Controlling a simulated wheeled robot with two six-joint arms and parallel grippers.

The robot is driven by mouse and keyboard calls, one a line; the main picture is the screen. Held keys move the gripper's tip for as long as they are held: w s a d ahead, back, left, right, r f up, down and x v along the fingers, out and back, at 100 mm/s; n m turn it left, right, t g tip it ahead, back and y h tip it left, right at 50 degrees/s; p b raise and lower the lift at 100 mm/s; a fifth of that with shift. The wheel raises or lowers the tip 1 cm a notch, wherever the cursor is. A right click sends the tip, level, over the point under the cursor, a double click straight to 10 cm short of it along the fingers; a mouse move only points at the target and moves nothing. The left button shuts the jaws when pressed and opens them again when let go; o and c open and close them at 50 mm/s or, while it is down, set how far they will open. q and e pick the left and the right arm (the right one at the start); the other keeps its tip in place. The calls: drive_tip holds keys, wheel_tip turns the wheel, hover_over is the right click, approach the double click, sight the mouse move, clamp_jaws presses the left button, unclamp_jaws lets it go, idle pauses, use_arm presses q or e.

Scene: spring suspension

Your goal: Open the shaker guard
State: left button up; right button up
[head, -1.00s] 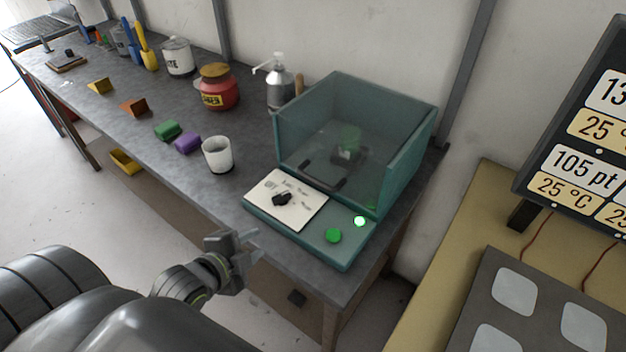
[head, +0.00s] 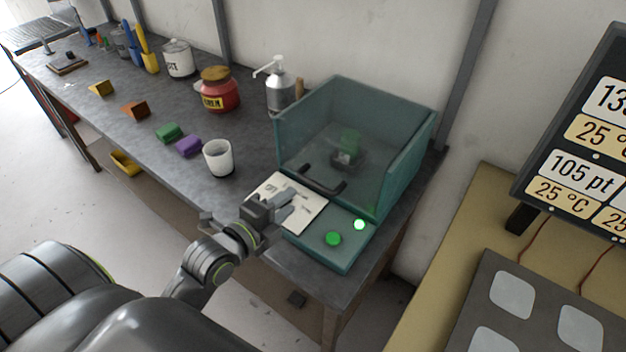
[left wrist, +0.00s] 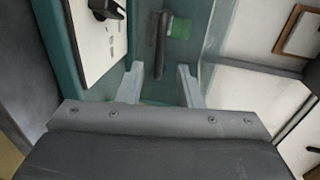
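The shaker guard (head: 395,165) is a see-through teal box cover, closed over the shaker at the right end of the bench. Its black bar handle (head: 322,182) is at the lower front. My left gripper (head: 290,204) is open and empty above the white dial panel (head: 305,215), a little short of the handle. In the left wrist view the handle (left wrist: 160,45) lies ahead, between the two spread fingers (left wrist: 160,82), not gripped. My gripper hides the dial in the head view. My right gripper is not in view.
A green button (head: 333,239) and a lit green lamp (head: 359,225) are on the shaker's front base. A white cup (head: 218,158), a pump bottle (head: 281,85) and a red jar (head: 218,90) stand left of the guard. A wall is close behind.

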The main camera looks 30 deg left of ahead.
sight(311, 185)
use_arm(q)
drive_tip(key=p+x, duration=0.1)
drive_tip(key=x, duration=0.7)
drive_tip(key=shift+w+p, duration=0.4)
drive_tip(key=shift+w+d+f, duration=0.15)
drive_tip(key=shift+w+f, duration=0.05)
drive_tip(key=shift+w, duration=0.45)
clamp_jaws()
